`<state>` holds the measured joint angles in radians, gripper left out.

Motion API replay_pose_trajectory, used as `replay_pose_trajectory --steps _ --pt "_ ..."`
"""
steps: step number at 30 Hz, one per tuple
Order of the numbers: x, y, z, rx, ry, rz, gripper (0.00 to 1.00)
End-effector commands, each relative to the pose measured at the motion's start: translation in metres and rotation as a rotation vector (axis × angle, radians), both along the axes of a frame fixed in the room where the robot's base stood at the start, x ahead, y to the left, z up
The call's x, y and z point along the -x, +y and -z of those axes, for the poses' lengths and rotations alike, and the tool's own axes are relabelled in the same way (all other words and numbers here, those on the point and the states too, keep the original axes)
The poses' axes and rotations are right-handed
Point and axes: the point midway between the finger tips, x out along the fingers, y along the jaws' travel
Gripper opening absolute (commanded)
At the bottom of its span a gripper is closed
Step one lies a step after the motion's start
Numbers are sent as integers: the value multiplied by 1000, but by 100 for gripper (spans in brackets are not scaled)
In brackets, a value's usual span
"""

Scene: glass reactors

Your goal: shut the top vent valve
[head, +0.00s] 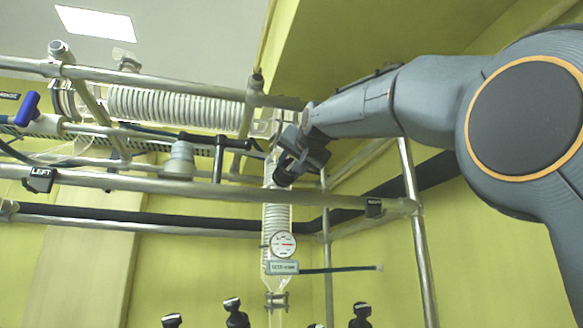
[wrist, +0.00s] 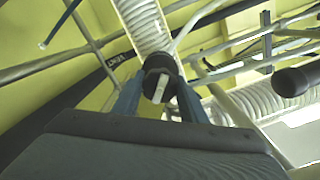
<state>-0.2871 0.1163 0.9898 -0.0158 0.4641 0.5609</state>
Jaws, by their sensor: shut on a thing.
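In the wrist view, the top vent valve shows as a round black body with a pale handle (wrist: 161,88) at the lower end of a coiled glass column. The two blue-grey fingers of my gripper (wrist: 158,97) stand on either side of it, shut on the handle. In the head view, my gripper (head: 292,158) reaches in from the right to the top of the upright glass column (head: 277,222). It hides most of the valve there, and I cannot read the handle's angle.
A metal pipe rack (head: 225,190) crosses in front, with a blue-handled valve (head: 27,108) at far left. A horizontal coiled condenser (head: 175,107) lies left of my gripper. A dial gauge (head: 283,244) hangs below. A black bar handle (head: 218,139) is close on the left.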

Motion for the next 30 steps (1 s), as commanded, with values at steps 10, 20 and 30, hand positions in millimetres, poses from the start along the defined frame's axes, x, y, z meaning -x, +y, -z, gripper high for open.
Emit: replay_pose_trajectory --steps 10,20,30 --pt "-1 0 2 -313 95 0 16" --pt "0 0 2 -614 181 1 16" --pt "0 0 1 -925 271 1 16"
